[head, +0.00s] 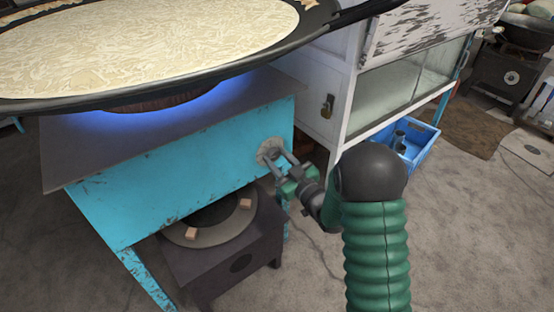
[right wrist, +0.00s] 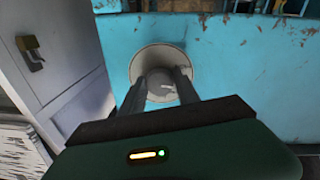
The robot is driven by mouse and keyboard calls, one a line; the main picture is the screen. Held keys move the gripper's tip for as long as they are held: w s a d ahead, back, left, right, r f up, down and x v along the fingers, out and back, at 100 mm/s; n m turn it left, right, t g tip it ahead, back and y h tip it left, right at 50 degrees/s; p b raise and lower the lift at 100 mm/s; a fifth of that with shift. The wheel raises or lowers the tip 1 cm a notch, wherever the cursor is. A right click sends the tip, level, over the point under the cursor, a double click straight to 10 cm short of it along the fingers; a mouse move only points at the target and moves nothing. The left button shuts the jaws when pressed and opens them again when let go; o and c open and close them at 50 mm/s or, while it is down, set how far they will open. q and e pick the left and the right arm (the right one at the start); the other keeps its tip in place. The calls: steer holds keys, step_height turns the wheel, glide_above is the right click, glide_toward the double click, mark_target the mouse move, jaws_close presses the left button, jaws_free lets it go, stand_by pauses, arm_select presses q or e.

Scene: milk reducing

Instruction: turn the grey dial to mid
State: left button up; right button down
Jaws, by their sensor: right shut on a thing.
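The grey dial (head: 267,150) is on the front face of the blue stove stand, near its right end. In the right wrist view the round dial (right wrist: 159,56) faces the camera, with its centre partly hidden between my fingers. My right gripper (head: 284,160) reaches the dial from the lower right, and its two fingers are shut on the middle of the dial. The right gripper also shows in the wrist view (right wrist: 160,86). I cannot read any mark on the dial. My left gripper is not in view.
A large pan (head: 150,45) of pale liquid sits above a blue flame on the stove stand (head: 200,150). A dark low burner (head: 215,245) stands below. A white cabinet (head: 325,85) is right of the dial, with a blue crate (head: 425,150) on the floor beyond.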

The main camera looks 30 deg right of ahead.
steer(key=shift+f, duration=0.1)
steer(key=c, duration=0.9)
jaws_free()
steer(key=shift+s, duration=0.15)
steer(key=s+p, duration=0.2)
steer(key=s, duration=0.3)
steer(key=s+p, duration=0.3)
steer(key=s, duration=0.3)
steer(key=s+f+p, duration=0.1)
steer(key=s+p, duration=0.1)
steer(key=s, duration=0.3)
steer(key=shift+s+d, duration=0.2)
steer(key=shift+s, duration=0.1)
